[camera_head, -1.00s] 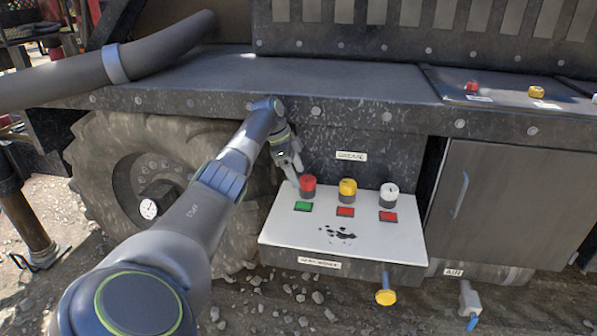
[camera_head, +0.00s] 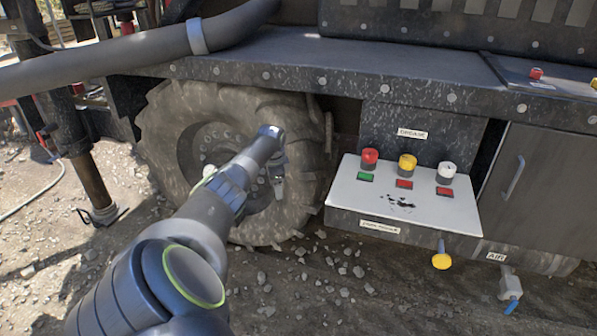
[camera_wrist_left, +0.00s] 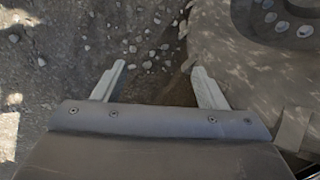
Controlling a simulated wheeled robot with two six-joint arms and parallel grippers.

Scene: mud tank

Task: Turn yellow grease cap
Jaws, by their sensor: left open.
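The yellow grease cap (camera_head: 407,161) stands upright on the white shelf panel (camera_head: 347,195), between a red cap (camera_head: 370,157) and a white cap (camera_head: 447,169). A red square marker lies in front of it. My left gripper (camera_head: 279,190) is left of the panel, in front of the big tyre and apart from the caps. In the left wrist view the same gripper (camera_wrist_left: 157,82) has its two fingers spread with nothing between them. The caps do not show in that view. My right gripper is not in view.
The tyre (camera_head: 240,150) stands behind my left arm. A yellow-ended knob (camera_head: 441,260) and an air fitting (camera_head: 511,284) hang below the panel. A thick hose (camera_head: 130,55) runs across the upper left. Stony ground lies open in front.

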